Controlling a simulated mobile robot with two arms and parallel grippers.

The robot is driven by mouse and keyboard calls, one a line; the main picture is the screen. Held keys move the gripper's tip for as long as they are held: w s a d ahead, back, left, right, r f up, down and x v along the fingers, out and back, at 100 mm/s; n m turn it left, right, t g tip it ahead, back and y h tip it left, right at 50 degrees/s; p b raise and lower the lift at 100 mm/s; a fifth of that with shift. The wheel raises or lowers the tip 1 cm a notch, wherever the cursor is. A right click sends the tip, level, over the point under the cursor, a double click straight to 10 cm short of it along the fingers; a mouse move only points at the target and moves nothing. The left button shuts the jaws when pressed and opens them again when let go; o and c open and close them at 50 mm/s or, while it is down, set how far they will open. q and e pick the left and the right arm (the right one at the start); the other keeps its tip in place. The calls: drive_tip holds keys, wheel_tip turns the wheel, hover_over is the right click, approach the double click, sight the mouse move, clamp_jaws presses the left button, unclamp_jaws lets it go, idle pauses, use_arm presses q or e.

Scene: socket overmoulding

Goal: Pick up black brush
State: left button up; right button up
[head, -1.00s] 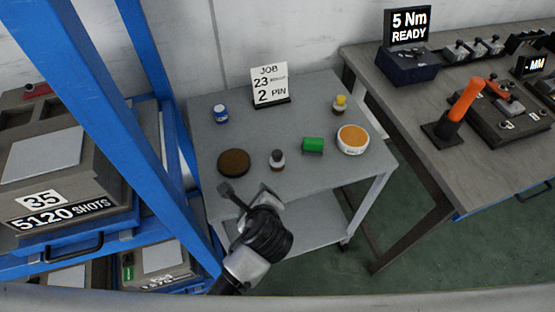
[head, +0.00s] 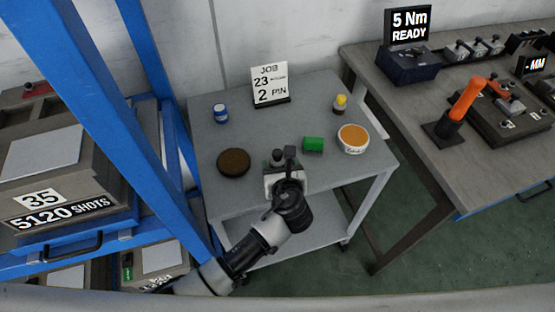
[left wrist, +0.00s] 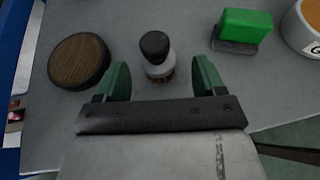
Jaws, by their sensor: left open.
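The black brush (head: 277,154) appears to be the small upright piece with a black knob, a grey collar and a brownish base. It stands on the grey cart top, and in the left wrist view it (left wrist: 155,48) is centred between the fingers and just beyond their tips. My left gripper (head: 284,166) is open and empty at the near side of the brush, partly covering it in the head view. Its green fingertips (left wrist: 162,76) show on both sides, apart from the brush. My right gripper is not in view.
A round brown-topped disc (head: 233,162) lies left of the brush. A green block (head: 313,144) and a white tub with orange contents (head: 352,139) stand to the right. A job sign (head: 270,85), blue jar (head: 220,113) and yellow-capped bottle (head: 340,104) are farther back.

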sight(278, 163)
use_arm(q)
drive_tip(key=x, duration=0.3)
drive_tip(key=shift+w+a+f, duration=0.1)
drive_tip(key=shift+w+f, duration=0.15)
drive_tip(key=shift+w, duration=0.05)
drive_tip(key=shift+s, duration=0.1)
drive_tip(key=c, duration=1)
drive_tip(key=shift+r, duration=0.1)
